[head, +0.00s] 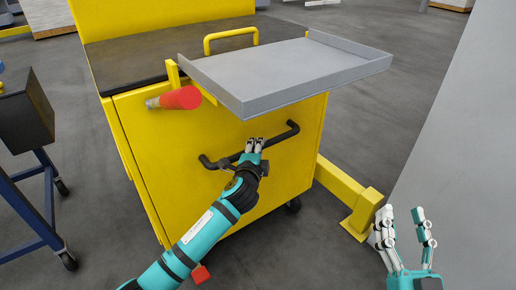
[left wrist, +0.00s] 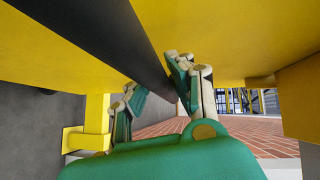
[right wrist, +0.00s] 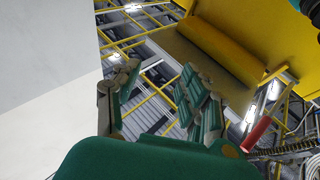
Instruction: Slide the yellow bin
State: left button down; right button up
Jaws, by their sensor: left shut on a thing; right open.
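The yellow bin (head: 160,140) stands in the middle of the head view, with a black bar handle (head: 285,135) across its front face. My left gripper (head: 254,147) is shut on this handle near its middle. In the left wrist view the dark handle (left wrist: 120,55) runs between the fingers of my left gripper (left wrist: 155,90), with the bin's yellow face (left wrist: 230,35) close by. My right gripper (head: 405,228) is open and empty, in front of the grey panel at lower right. Its spread fingers (right wrist: 155,95) also show in the right wrist view.
A yellow floor rail (head: 348,195) lies right of the bin. A blue cart (head: 35,200) stands at left. A grey panel (head: 460,150) closes off the right.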

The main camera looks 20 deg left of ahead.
pick_arm(q)
jog(key=shift+f, duration=0.1)
jog(key=shift+w+a+p, duration=0.55)
jog(key=shift+w+a, duration=0.05)
jog(key=shift+a, duration=0.35)
jog(key=c, duration=1.6)
grip_release()
jog(key=shift+c, duration=0.2)
jog(key=o, duration=0.4)
jog(key=shift+w, duration=0.1)
jog(key=shift+o, duration=0.4)
pick_arm(e)
jog(key=f+g, duration=0.2)
jog(key=f, duration=0.1)
jog(key=w+f+h, duration=0.1)
jog(key=shift+d+f+g, duration=0.15)
jog(key=shift+f+g, duration=0.05)
jog(key=shift+g, duration=0.2)
pick_arm(q)
jog(key=shift+s+d, duration=0.1)
jog(key=shift+s, duration=0.1)
